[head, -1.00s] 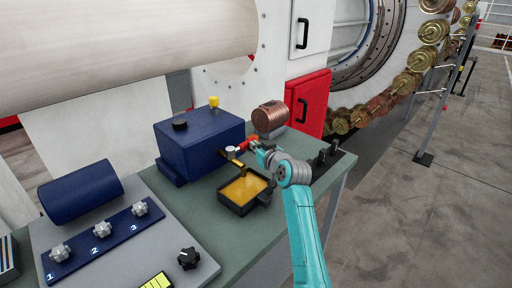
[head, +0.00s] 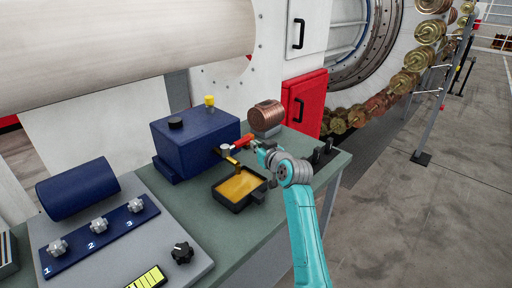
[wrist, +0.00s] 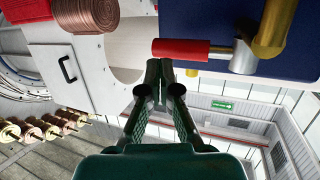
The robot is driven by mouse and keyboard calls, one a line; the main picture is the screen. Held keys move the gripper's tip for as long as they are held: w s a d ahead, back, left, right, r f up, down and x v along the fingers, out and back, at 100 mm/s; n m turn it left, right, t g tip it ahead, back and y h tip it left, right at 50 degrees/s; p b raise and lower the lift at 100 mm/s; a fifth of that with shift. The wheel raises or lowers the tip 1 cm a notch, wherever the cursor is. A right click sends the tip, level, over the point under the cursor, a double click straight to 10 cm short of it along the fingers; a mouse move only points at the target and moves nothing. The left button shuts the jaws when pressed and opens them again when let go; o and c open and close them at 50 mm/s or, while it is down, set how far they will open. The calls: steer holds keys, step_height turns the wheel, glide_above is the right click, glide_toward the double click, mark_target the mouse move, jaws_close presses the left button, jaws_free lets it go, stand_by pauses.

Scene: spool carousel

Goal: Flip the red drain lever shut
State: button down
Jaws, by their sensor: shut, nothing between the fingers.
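The red drain lever (head: 243,141) sticks out sideways from a silver valve hub (head: 225,149) at the front of the blue tank (head: 197,143). In the wrist view its red sleeve (wrist: 181,49) lies level, with the silver hub (wrist: 243,56) at its right end. My gripper (head: 258,146) is beside the lever's free end. In the wrist view my gripper (wrist: 165,64) is shut and empty, its tips just below the left end of the sleeve. I cannot tell whether they touch it. A brass spout (head: 232,160) points over a black tray (head: 231,205) holding amber liquid.
A copper spool (head: 265,116) stands behind my gripper, near a red cabinet door (head: 307,103). Black posts (head: 322,152) stand on the bench to the right. A control panel with knobs (head: 181,253) is at the front left. Open floor lies right.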

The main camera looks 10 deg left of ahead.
steer(key=s+d+r, duration=0.2)
steer(key=s+d, duration=0.4)
steer(key=d, duration=0.2)
steer(key=shift+s+d, duration=0.25)
steer(key=shift+s, duration=0.05)
